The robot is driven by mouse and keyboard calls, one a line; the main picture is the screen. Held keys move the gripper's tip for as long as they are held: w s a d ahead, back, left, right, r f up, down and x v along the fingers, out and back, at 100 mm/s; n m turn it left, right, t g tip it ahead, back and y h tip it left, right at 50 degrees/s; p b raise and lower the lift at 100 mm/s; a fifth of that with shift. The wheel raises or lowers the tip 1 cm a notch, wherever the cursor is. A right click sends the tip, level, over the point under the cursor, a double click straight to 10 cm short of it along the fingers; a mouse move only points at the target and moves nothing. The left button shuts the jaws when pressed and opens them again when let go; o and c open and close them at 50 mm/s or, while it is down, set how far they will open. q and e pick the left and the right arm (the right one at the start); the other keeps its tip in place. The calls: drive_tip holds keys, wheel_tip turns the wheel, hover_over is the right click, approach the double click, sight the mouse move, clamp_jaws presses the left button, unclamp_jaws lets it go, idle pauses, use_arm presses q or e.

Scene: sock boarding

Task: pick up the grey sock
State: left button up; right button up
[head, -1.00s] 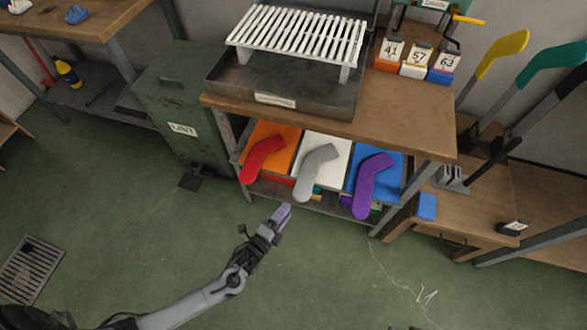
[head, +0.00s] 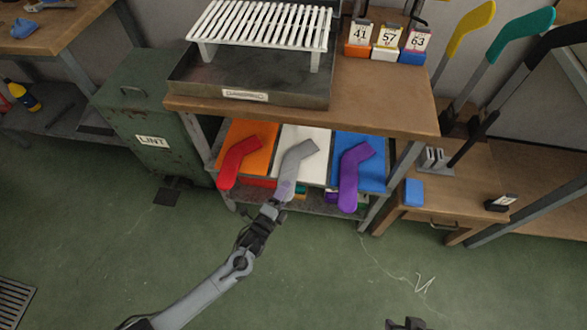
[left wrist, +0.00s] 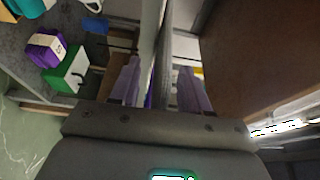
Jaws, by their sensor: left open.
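The grey sock (head: 299,155) lies bent on the white board (head: 314,178), its lower end hanging toward the board's front edge. My left gripper (head: 285,191) is at that lower end, its purple fingertips overlapping it in the head view. In the left wrist view the left gripper (left wrist: 160,88) is open, with thin grey and whitish upright edges between its fingers. I cannot tell there which edge is the sock or whether the fingers touch it. A dark part at the bottom edge of the head view may be my right gripper (head: 406,324).
A red sock (head: 236,163) on an orange board (head: 262,139) and a purple sock (head: 350,178) on a blue board (head: 374,172) lie either side. The workbench top (head: 385,98) overhangs the boards. A green lint bin (head: 150,120) stands left. Table legs flank the shelf.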

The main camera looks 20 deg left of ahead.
use_arm(q)
drive_tip(key=shift+w, duration=0.75)
drive_tip(key=shift+s, duration=0.1)
drive_tip(key=shift+c, duration=0.3)
drive_tip(key=c, duration=0.7)
drive_tip(key=shift+r, duration=0.15)
drive_tip(key=shift+c, duration=0.2)
